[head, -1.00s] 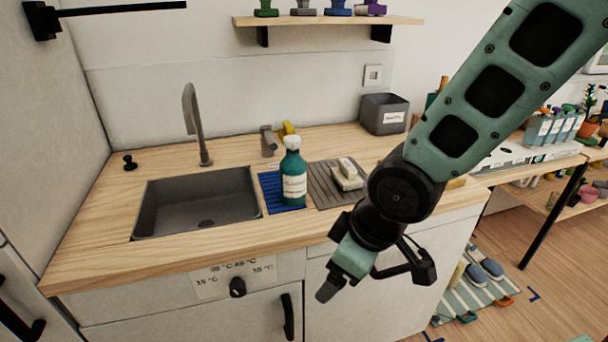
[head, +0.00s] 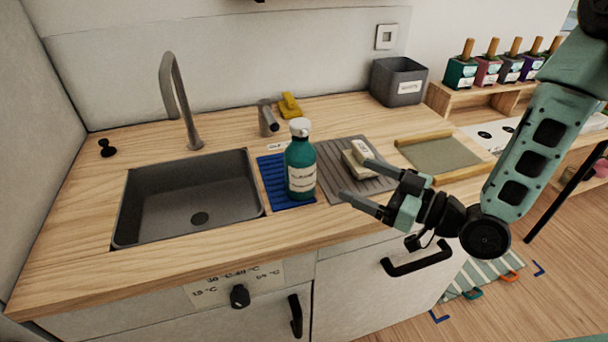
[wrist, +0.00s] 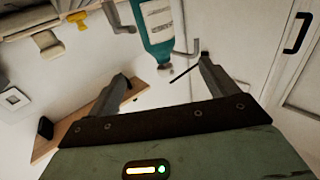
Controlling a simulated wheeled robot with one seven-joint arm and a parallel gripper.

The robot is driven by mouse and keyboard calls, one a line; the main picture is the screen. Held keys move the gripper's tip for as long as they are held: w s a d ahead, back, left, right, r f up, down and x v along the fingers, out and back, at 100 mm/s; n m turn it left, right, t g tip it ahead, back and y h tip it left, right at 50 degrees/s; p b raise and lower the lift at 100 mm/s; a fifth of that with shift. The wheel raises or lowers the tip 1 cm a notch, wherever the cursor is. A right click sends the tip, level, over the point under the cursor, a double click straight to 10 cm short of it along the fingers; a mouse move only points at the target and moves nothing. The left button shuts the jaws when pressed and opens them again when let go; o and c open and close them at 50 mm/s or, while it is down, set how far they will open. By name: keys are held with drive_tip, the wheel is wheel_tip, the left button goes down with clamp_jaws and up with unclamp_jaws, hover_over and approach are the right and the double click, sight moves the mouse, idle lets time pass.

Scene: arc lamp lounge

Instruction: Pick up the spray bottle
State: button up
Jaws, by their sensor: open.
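The spray bottle (head: 300,165) is teal with a white cap and a pale label. It stands upright on a blue ribbed mat (head: 272,172) just right of the sink in the head view. My gripper (head: 354,178) is to the right of the bottle, jaws apart and empty, with its fingers pointing left toward it. In the wrist view the bottle (wrist: 157,28) appears upside down at the top, beyond and between the two open fingers (wrist: 163,88). A gap shows between the fingers and the bottle.
A grey sink (head: 188,200) with a tall tap (head: 178,100) lies left of the bottle. A pale block (head: 358,160) sits on a grey ribbed mat (head: 343,187) close to my fingers. A yellow item (head: 289,105) and a dark grey bin (head: 398,82) stand behind.

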sight(293, 152)
drive_tip(key=b+x, duration=0.6)
drive_tip(key=x, duration=0.4)
drive_tip(key=shift+w+a, duration=0.1)
drive_tip(key=shift+a, duration=0.15)
drive_tip(key=shift+f+p+x, duration=0.2)
drive_tip(key=shift+p+x, duration=0.4)
drive_tip(key=shift+x, duration=2.6)
drive_tip(key=shift+w+d, duration=0.15)
drive_tip(key=c, duration=1.8)
drive_tip(key=shift+r, duration=0.1)
